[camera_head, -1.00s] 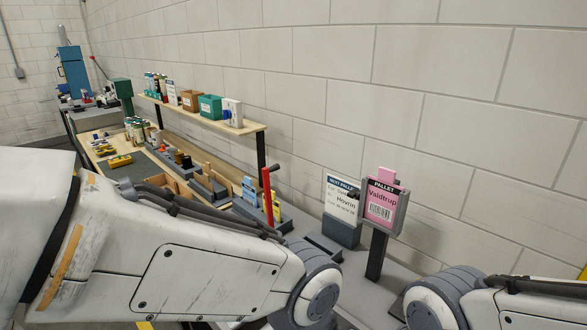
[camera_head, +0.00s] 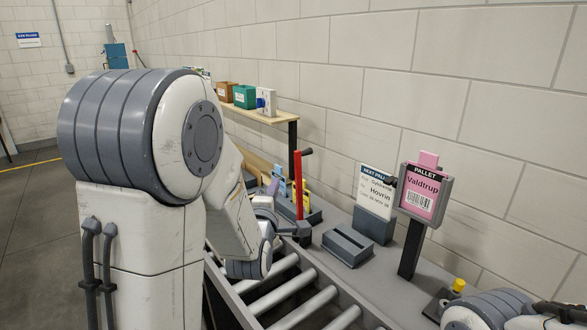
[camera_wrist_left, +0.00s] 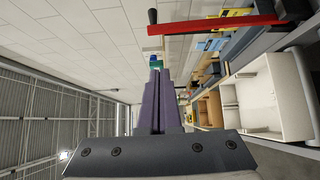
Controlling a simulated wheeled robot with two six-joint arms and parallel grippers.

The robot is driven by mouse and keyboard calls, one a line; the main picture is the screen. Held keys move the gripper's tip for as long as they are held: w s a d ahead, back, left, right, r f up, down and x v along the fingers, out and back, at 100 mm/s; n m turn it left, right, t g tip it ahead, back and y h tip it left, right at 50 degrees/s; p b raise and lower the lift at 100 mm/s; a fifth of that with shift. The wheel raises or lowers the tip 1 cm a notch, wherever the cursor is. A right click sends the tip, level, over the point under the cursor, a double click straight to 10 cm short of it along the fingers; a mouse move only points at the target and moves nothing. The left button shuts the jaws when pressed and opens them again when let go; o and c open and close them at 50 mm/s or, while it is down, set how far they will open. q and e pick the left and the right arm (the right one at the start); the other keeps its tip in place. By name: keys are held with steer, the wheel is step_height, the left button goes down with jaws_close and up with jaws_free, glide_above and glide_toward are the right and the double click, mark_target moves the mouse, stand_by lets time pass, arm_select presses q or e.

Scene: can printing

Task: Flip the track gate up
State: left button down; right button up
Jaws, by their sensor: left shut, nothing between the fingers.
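The track gate appears as a red bar (camera_head: 298,187) with a black knob at its top, standing upright beside the conveyor. In the left wrist view the red bar (camera_wrist_left: 215,27) lies across the top, its black knob toward the left. In the left wrist view the closed fingers (camera_wrist_left: 157,73) show apart from the bar. The gate's base is partly hidden by my left arm. My right arm shows at the bottom right; its gripper is out of view.
Conveyor rollers (camera_head: 284,297) run in front. A grey slotted block (camera_head: 348,247), a "Next pallet" card (camera_head: 375,190) and a pink pallet sign (camera_head: 423,190) on a post stand right of the gate. A yellow button (camera_head: 459,285) sits near my right arm. A shelf (camera_head: 262,114) runs along the wall.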

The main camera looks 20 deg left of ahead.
arm_select(q)
steer(key=d+r+p+x, duration=0.1)
steer(key=d+p+x, duration=0.1)
steer(key=p+x, duration=0.5)
steer(key=x, duration=0.6)
steer(key=shift+w, duration=0.25)
steer(key=shift+d, duration=0.1)
